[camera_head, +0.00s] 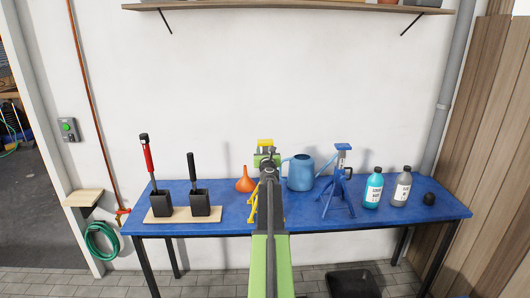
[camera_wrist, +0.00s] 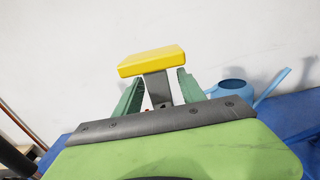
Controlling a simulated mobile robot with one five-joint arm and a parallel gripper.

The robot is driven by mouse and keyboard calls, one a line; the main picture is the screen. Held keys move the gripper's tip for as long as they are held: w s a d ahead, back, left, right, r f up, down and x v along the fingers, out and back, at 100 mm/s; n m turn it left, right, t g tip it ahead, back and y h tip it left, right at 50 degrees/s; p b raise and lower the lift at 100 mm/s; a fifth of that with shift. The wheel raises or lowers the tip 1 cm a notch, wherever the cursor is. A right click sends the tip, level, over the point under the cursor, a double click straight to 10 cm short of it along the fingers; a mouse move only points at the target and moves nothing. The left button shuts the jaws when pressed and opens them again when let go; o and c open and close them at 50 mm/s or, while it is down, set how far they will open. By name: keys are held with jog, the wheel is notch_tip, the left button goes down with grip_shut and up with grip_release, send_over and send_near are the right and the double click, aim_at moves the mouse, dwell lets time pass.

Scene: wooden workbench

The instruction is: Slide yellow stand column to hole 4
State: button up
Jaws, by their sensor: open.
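The yellow stand (camera_head: 251,212) stands on the blue workbench, mostly hidden behind my arm in the head view. Its yellow top plate (camera_head: 265,142) shows above my gripper. In the wrist view the yellow top plate (camera_wrist: 152,61) sits on a grey column (camera_wrist: 157,88). My gripper (camera_wrist: 158,90) is open, with one green finger on each side of the column, just below the plate. A gap shows between the column and the right finger; contact at the left is hard to tell. The holes in the column cannot be made out.
A blue watering can (camera_head: 300,173) and a blue stand (camera_head: 338,182) are close on the right. An orange funnel (camera_head: 246,181) is close on the left. Two bottles (camera_head: 374,188) stand further right. Black holders with handled tools (camera_head: 199,203) are at the left of the workbench (camera_head: 300,224).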

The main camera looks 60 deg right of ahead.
jog(key=shift+c, duration=0.5)
grip_shut()
dwell(0.8)
